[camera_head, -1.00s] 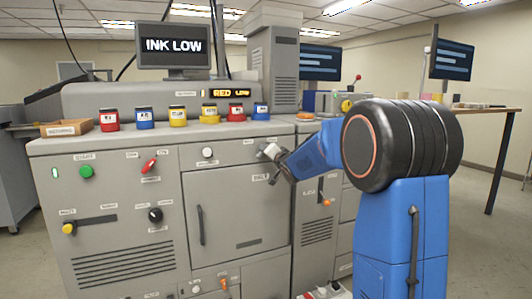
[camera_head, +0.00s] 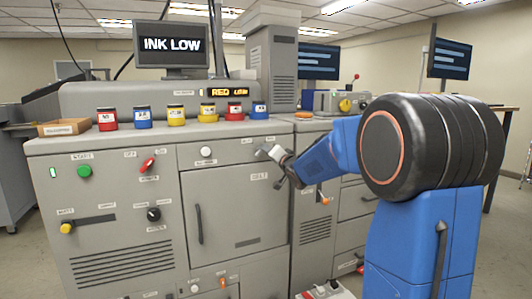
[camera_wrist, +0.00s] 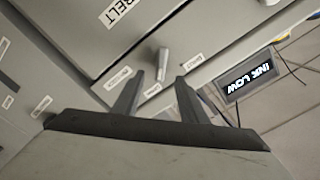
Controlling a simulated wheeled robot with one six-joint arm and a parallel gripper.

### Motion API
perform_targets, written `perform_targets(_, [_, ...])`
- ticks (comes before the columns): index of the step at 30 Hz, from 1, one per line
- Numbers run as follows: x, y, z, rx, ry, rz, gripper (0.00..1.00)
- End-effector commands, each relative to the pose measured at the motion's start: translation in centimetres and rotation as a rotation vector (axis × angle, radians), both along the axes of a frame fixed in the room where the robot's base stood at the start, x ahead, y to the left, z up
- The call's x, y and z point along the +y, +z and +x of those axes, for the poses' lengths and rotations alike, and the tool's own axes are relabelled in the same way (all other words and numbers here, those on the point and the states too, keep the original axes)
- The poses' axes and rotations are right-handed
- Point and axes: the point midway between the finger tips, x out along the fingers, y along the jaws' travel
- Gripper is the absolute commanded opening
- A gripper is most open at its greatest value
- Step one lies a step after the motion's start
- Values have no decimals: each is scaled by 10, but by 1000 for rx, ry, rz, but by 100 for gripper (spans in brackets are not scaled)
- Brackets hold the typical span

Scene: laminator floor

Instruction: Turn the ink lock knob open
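A small light-grey lever-like knob (camera_wrist: 161,63) shows in the wrist view on the grey machine front, with a small label on either side and a BELT label nearby. I take it to be the ink lock knob; its side labels are too blurred to read. My gripper (camera_wrist: 159,78) is open, and the knob appears in the gap between its two fingers. I cannot tell whether they touch it. In the head view my gripper (camera_head: 284,164) is at the upper right of the cabinet front, partly hidden by its own wrist, close to the knob (camera_head: 263,153).
Several ink cans (camera_head: 176,116) stand on the machine top, beside an open cardboard box (camera_head: 64,128). The monitor (camera_head: 172,45) reads INK LOW. A red switch (camera_head: 148,164), green button (camera_head: 85,172) and door handle (camera_head: 199,224) lie left of my gripper.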

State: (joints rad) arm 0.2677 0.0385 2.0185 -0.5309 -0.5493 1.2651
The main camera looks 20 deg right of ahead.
Motion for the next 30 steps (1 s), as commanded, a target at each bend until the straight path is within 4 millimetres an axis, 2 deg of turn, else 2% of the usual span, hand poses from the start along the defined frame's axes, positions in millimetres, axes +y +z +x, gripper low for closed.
perform_targets(6, [-1, 1, -42, -1, -1, -1, 39])
perform_targets(16, [0, 0, -98, 0, -1, -1, 39])
perform_targets(22, [-1, -1, -116, 1, -1, 0, 39])
perform_targets(30, [0, -1, -122, 1, 0, -1, 39])
